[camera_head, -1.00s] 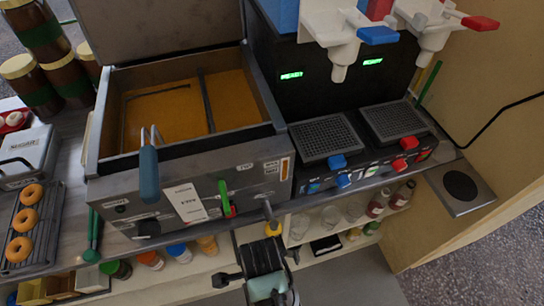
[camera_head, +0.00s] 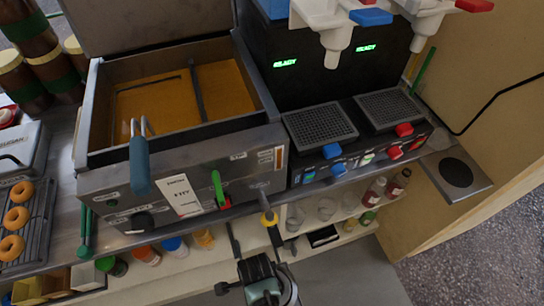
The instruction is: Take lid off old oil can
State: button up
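No old oil can or lid can be made out in this view; the area below the counter front is partly covered by my arm and cut off by the picture's bottom edge. My gripper (camera_head: 254,233) is at the bottom centre, in front of the shelf below the fryer. Its two dark fingers appear spread apart with nothing visible between them. A yellow-handled part (camera_head: 269,218) with a grey stem sits at the fryer's lower right corner, close to the right finger; I cannot tell whether they touch.
The fryer (camera_head: 180,186) holds orange oil and a blue-handled tool (camera_head: 140,165). A drinks machine (camera_head: 350,150) stands to its right. Small jars (camera_head: 146,255) and bottles (camera_head: 375,190) line the shelf below. Doughnuts (camera_head: 14,218) lie on a rack at left. Floor is open at lower right.

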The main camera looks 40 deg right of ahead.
grip_shut()
jog(key=shift+r, duration=0.15)
dwell(0.4)
